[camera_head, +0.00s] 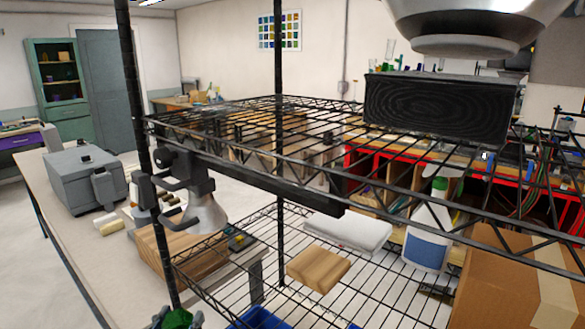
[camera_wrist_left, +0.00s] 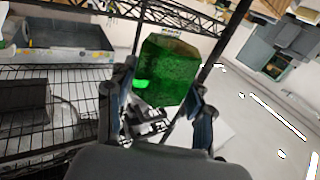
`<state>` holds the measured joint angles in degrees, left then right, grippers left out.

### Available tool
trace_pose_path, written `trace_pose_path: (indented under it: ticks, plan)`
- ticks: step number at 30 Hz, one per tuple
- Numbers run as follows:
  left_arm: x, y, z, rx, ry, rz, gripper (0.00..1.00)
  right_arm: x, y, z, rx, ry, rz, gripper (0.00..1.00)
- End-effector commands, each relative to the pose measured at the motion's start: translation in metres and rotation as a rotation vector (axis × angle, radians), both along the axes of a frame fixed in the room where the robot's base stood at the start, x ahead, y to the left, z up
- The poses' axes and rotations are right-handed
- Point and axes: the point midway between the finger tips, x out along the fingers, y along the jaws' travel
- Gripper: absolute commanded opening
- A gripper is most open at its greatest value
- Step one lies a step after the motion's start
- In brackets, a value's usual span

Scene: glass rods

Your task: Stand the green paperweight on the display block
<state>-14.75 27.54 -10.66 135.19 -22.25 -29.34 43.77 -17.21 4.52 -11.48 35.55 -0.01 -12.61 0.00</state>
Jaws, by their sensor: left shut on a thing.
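The green paperweight (camera_wrist_left: 165,75) is a faceted, see-through green piece between the fingers of my left gripper (camera_wrist_left: 163,95), which is shut on it. In the head view the paperweight (camera_head: 178,319) shows only partly at the bottom edge, with the fingertips of my left gripper (camera_head: 176,318) on both sides. A light wooden block (camera_head: 318,268), which looks like the display block, lies on the lower wire shelf. Its top is bare. The paperweight is apart from it, to its left and nearer to me. My right gripper is out of view.
The upper wire shelf (camera_head: 270,108) and its black posts stand above the lower one. A spray bottle (camera_head: 428,232), a folded white cloth (camera_head: 347,231), a cardboard box (camera_head: 515,285) and a blue bin (camera_head: 262,319) surround the wooden block. A black box (camera_head: 440,110) sits on the upper shelf.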

Motion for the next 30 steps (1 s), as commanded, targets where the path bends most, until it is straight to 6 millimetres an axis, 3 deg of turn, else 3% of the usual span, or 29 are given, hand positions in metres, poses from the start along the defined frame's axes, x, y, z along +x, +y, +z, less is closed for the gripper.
trace_pose_path:
  ticks: [6, 16, 24, 30]
  plan:
    - [-0.021, -0.016, -0.031, -0.004, 0.008, 0.082, 0.09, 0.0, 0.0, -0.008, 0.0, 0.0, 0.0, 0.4]
    - [-0.042, -0.024, -0.048, 0.008, 0.019, 0.131, 0.09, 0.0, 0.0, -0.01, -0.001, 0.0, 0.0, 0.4]
    - [-0.088, -0.024, -0.067, 0.002, 0.019, 0.131, 0.09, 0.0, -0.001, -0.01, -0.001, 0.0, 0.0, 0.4]
    - [-0.109, -0.023, -0.072, 0.012, 0.017, 0.132, 0.09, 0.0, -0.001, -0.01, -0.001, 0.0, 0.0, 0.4]
